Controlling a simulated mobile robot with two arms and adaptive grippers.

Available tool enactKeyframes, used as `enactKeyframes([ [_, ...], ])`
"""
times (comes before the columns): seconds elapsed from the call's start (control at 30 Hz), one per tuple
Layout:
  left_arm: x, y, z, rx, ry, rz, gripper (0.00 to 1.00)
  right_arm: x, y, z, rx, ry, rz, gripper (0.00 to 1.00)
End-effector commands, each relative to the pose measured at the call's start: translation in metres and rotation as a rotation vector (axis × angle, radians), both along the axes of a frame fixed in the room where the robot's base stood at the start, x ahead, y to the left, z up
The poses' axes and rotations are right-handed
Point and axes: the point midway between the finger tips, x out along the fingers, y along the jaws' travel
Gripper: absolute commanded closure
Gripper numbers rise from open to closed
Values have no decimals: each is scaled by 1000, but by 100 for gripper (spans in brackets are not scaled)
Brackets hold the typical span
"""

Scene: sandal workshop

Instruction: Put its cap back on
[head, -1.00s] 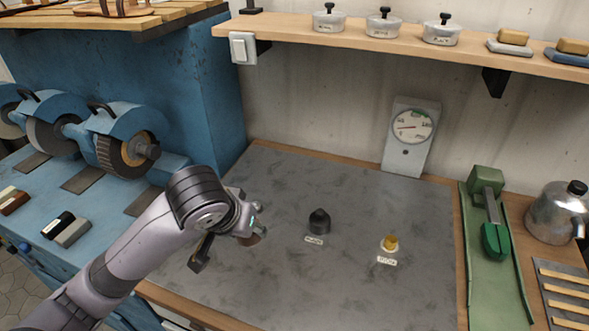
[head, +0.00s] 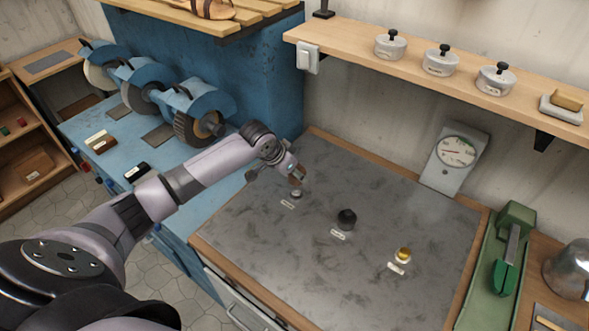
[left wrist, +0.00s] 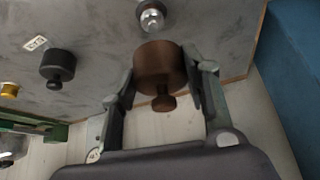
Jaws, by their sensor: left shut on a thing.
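My left gripper (left wrist: 160,85) is shut on a brown round cap-like piece (left wrist: 158,66) with a small knob. The piece also shows small at the gripper in the head view (head: 297,178). A small silver piece (head: 296,194) stands on the grey mat close by the held piece; it shows apart from it in the left wrist view (left wrist: 151,15). A black knobbed piece (head: 347,219) and a yellow piece (head: 403,254) stand further right on the mat, the black one also in the left wrist view (left wrist: 57,68). My right gripper is out of view.
The grey mat (head: 300,250) is otherwise mostly bare. Small labels lie by the pieces. A dial gauge (head: 455,158) stands behind, and a green tool (head: 505,260) is at the right. Blue grinding wheels (head: 190,115) are at the left. Lidded tins (head: 440,60) stand on the shelf above.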

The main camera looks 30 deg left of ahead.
Motion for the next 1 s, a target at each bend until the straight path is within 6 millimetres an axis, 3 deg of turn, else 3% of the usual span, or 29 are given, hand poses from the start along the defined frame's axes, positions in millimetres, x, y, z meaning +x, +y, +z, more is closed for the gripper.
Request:
enactKeyframes([
  [0.5, -1, 0, -47, 1, 1, 0, 78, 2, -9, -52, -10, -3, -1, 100],
  [0.8, 0, -1, -67, 0, 2, 2, 78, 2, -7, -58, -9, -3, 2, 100],
  [1.0, 0, -1, -69, 0, 1, 1, 78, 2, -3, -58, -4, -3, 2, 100],
])
